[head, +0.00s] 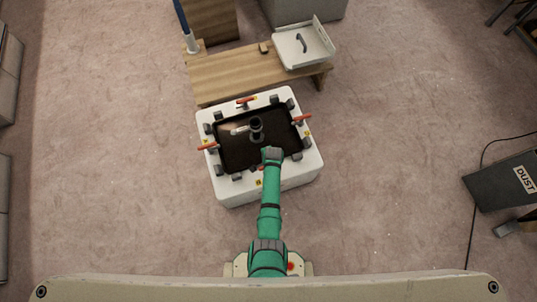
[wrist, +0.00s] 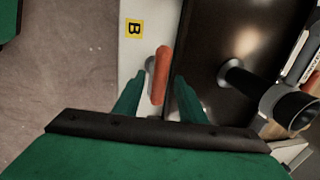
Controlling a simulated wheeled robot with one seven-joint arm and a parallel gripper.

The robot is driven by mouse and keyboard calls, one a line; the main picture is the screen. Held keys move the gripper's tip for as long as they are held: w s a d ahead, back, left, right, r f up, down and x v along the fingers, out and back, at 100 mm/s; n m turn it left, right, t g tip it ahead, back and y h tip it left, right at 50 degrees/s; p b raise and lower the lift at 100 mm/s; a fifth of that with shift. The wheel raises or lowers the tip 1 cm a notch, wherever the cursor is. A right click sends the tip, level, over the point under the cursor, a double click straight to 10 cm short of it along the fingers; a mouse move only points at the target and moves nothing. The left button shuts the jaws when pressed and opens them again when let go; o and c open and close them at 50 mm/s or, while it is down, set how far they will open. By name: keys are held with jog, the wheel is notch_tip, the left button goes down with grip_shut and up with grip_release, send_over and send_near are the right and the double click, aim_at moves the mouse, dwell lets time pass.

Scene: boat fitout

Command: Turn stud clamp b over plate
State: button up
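Stud clamp b has an orange-red handle (wrist: 161,75) on a grey pivot, beside a yellow label "B" (wrist: 133,28) on the white rim. The handle lies lengthwise along the rim at the edge of the dark plate (wrist: 205,35). In the head view the plate (head: 232,158) sits in the top of a white box (head: 230,190). My gripper (wrist: 160,85) is open, with one green finger on each side of the handle and gaps visible. In the head view my gripper (head: 272,155) is over the near rim and hides most of this clamp.
Other red-handled clamps stand on the far (head: 246,100), right (head: 301,119) and left (head: 208,147) rims. A black upright fitting (head: 256,127) rises from the plate. A wooden bench (head: 225,75) with a white tray (head: 303,47) stands behind.

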jog(key=shift+w+f, duration=0.1)
jog(key=shift+f, duration=0.15)
jog(key=shift+c, duration=0.2)
grip_shut()
